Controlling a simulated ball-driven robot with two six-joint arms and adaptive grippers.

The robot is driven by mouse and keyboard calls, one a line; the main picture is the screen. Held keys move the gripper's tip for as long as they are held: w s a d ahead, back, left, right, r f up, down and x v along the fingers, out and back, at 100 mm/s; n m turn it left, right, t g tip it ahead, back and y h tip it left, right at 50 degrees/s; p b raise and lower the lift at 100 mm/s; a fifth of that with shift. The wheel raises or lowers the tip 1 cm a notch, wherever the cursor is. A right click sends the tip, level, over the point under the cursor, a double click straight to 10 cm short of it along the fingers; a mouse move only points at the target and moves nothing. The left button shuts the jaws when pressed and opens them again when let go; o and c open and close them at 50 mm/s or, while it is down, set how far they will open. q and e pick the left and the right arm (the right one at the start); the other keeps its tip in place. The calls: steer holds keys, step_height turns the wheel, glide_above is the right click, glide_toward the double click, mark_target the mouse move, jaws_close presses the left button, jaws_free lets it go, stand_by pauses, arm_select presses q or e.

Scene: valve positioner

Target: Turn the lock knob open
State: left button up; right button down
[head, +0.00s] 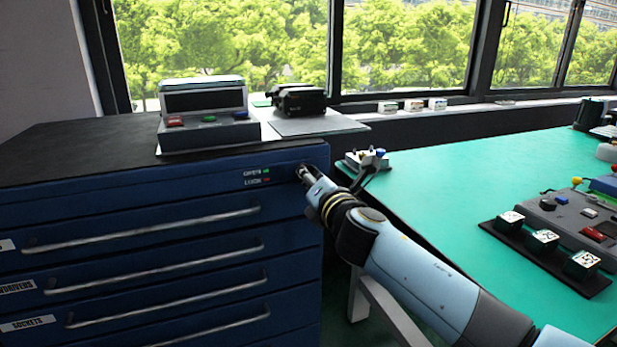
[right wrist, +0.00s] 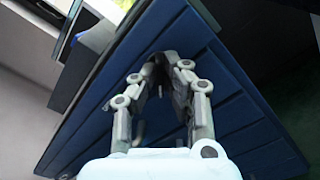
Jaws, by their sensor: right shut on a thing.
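The lock knob sits at the upper right corner of the blue drawer cabinet (head: 120,180), beside a small label with a green and a red mark (head: 258,176). My right gripper (head: 305,176) reaches in from the right and is shut on the knob. The fingers hide most of the knob, so its turn angle cannot be told. In the right wrist view, my fingers (right wrist: 160,72) close together at the cabinet front, and the knob between them is in dark shadow. My left gripper is not in view.
A console with red and green buttons (head: 205,118) and a black device (head: 298,99) stand on the cabinet top. A green table (head: 450,190) at the right holds a control box (head: 575,215) and several small blocks. Drawer handles (head: 150,230) stick out below the knob.

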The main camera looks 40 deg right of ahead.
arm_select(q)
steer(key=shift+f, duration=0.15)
arm_select(e)
steer(key=shift+m, duration=0.3)
arm_select(q)
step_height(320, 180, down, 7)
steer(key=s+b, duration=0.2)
steer(key=b, duration=0.5)
arm_select(e)
steer(key=shift+f+m, duration=0.15)
steer(key=shift+m, duration=8.45)
steer(key=c, duration=1.4)
jaws_free()
steer(key=shift+c, duration=0.2)
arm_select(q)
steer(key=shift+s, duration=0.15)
arm_select(e)
steer(key=v, duration=1.2)
